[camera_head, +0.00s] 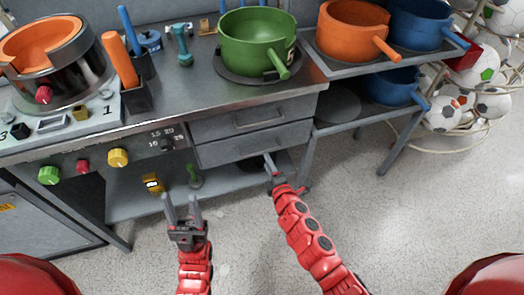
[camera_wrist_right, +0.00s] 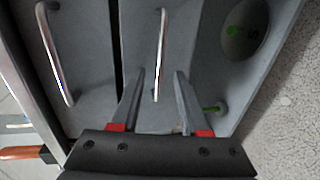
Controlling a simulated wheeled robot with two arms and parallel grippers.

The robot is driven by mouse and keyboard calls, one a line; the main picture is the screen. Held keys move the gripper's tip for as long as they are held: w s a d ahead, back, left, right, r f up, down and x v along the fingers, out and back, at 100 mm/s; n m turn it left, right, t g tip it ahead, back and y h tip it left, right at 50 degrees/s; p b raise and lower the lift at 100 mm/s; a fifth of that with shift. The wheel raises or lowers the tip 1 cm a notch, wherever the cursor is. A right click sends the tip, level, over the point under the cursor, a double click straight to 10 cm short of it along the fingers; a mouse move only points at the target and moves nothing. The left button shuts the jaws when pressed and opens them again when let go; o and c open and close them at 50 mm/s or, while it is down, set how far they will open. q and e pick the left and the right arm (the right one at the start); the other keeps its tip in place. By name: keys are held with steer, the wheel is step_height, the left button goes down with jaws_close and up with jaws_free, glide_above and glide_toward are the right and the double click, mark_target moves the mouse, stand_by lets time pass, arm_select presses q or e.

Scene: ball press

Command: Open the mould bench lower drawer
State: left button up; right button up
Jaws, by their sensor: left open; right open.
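The mould bench (camera_head: 170,100) has two closed grey drawers under its right part. The upper drawer (camera_head: 215,128) has a bar handle (camera_head: 262,116). The lower drawer (camera_head: 215,153) sits directly below. Its bar handle (camera_wrist_right: 161,50) shows in the right wrist view, but my gripper largely covers it in the head view. My right gripper (camera_head: 269,162) is open at the lower drawer front. In the right wrist view its fingers (camera_wrist_right: 160,74) lie either side of the handle line; contact cannot be told. My left gripper (camera_head: 181,200) is open and empty, in front of the lower shelf.
A lower shelf (camera_head: 130,205) runs below the drawers, with a green item (camera_head: 194,177) on it. A green pot (camera_head: 258,42) stands on the bench top. A rack (camera_head: 330,67) with orange and blue pots stands right. Floor (camera_head: 430,210) is clear at right.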

mark_target(262, 151)
steer(key=x, duration=0.7)
steer(key=shift+b, duration=0.3)
jaws_close()
stand_by(1.1)
